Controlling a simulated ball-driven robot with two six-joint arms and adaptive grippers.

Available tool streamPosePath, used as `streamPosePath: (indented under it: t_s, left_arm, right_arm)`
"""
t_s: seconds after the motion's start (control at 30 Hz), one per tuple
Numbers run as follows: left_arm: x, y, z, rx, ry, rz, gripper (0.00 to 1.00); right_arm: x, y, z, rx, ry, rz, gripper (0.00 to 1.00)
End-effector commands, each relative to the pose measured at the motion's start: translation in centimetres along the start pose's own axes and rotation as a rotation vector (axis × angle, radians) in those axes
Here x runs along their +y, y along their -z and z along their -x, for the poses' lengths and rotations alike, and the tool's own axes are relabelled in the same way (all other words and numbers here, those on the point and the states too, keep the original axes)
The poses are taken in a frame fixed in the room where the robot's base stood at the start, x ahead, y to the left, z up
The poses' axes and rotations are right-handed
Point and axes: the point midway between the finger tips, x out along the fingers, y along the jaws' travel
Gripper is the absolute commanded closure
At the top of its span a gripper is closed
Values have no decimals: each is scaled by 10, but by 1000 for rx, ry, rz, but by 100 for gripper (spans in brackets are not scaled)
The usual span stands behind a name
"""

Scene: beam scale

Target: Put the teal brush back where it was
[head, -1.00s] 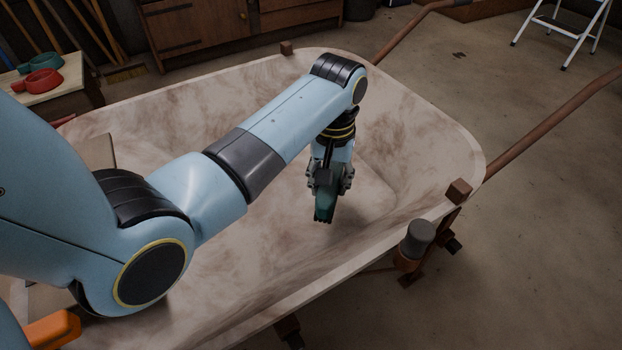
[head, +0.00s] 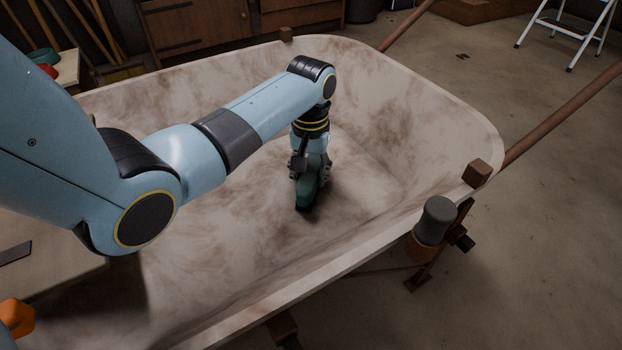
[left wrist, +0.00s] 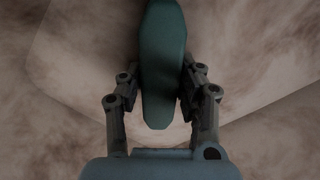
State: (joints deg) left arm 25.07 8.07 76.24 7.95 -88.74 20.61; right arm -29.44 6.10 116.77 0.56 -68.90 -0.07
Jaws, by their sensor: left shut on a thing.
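The teal brush (head: 307,190) is in my left gripper (head: 306,178), low inside a large pale, brown-stained basin (head: 390,150). The brush hangs below the fingers with its lower end near the basin floor; whether it touches is hard to tell. In the left wrist view the brush (left wrist: 163,60) runs lengthwise between the two fingers of the left gripper (left wrist: 160,95), which are shut on it. The basin's mottled surface shows behind it. My right gripper is not in view.
A grey-capped post (head: 437,218) stands outside the basin's near right rim. Brown blocks sit on the rim, one at the right (head: 477,173). A board with a dark strip (head: 15,252) lies at lower left, near an orange object (head: 16,317). The basin's right side is empty.

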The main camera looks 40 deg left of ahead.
Motion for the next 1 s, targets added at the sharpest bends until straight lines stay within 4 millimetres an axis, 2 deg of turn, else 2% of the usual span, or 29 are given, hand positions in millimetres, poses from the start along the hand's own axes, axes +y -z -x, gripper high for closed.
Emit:
streamPosePath:
  t_s: [0.03, 0.4, 0.43, 0.6, 0.87, 0.97, 1.0]
  left_arm:
    - [0, 0, -5, -1, 0, 0, 96]
    - [0, 1, -5, 2, -1, 0, 96]
    - [0, 1, -5, 2, -1, 0, 62]
    - [0, 1, -5, 2, -1, 0, 42]
    - [0, 1, -4, 2, -1, 0, 42]
    - [1, 1, 4, 4, -1, 0, 42]
    - [1, 2, 11, 6, -2, 0, 42]
  right_arm:
    - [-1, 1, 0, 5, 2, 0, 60]
    - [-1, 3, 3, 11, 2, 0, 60]
    - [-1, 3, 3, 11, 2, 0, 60]
    - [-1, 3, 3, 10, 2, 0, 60]
    - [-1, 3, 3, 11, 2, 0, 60]
    - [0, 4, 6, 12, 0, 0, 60]
    - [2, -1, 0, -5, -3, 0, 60]
